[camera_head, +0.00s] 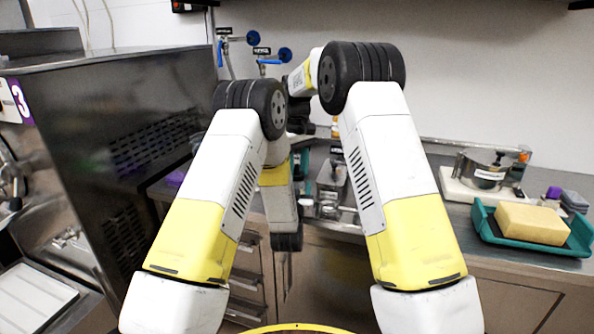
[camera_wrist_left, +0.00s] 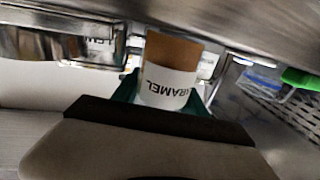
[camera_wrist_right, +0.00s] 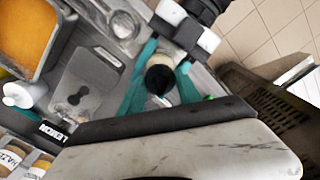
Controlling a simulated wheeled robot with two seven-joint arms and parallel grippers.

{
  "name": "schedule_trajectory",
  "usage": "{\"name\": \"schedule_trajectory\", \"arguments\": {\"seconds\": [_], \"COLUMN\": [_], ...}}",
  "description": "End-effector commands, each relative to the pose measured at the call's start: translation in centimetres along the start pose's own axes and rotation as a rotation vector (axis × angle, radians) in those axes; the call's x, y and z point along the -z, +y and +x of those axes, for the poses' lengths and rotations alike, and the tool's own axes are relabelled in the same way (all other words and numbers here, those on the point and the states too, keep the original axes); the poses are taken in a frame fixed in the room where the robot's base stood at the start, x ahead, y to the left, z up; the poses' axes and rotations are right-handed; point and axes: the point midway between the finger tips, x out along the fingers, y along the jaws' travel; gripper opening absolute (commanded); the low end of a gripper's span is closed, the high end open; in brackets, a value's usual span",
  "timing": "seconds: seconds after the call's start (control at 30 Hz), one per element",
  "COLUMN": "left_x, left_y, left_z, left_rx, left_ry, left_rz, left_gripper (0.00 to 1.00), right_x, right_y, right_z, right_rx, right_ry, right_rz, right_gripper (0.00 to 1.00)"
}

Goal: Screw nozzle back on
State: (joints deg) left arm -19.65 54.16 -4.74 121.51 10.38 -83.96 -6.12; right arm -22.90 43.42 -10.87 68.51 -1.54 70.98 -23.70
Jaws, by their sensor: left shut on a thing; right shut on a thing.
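The caramel bottle (camera_wrist_left: 168,75) shows in the left wrist view as a brown cylinder with a white label that reads upside down. The teal fingers of my left gripper (camera_wrist_left: 165,98) are shut on it, one on each side. In the right wrist view, the teal fingers of my right gripper (camera_wrist_right: 163,72) are shut on a small round piece with a dark centre and pale rim, apparently the nozzle (camera_wrist_right: 160,78). Whether the nozzle touches the bottle cannot be told. In the head view my forearms hide most of both grippers and the held things.
A yellow sponge (camera_head: 532,223) lies in a teal tray (camera_head: 487,226) on the right counter, with a metal pot (camera_head: 484,170) behind it. A metal batch freezer (camera_head: 120,130) stands close on the left. In the right wrist view, labelled containers include one marked lemon (camera_wrist_right: 52,131).

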Motion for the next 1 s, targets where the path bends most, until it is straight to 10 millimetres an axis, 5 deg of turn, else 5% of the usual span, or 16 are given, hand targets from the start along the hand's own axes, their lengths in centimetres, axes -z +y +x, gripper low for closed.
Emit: {"name": "schedule_trajectory", "arguments": {"seconds": [0.7,0.9,0.93,1.0], "left_x": [0.01,0.01,0.01,0.01], "left_y": [0.11,0.11,0.12,0.11], "left_z": [-0.04,-0.04,-0.04,-0.04], "left_rx": [-0.002,-0.002,-0.002,-0.002], "left_ry": [0.000,0.000,0.000,0.000], "left_rz": [0.000,0.000,0.000,0.000], "left_gripper": [0.00,0.00,0.00,0.00], "right_x": [0.13,0.12,0.12,0.11], "right_y": [0.05,0.08,0.08,0.07], "right_z": [0.08,0.06,0.06,0.07], "right_rx": [0.001,0.003,0.003,0.002], "right_ry": [0.005,0.005,0.005,0.004], "right_rz": [1.691,1.785,1.785,1.784], "right_gripper": [0.00,0.00,0.42,0.55]}}
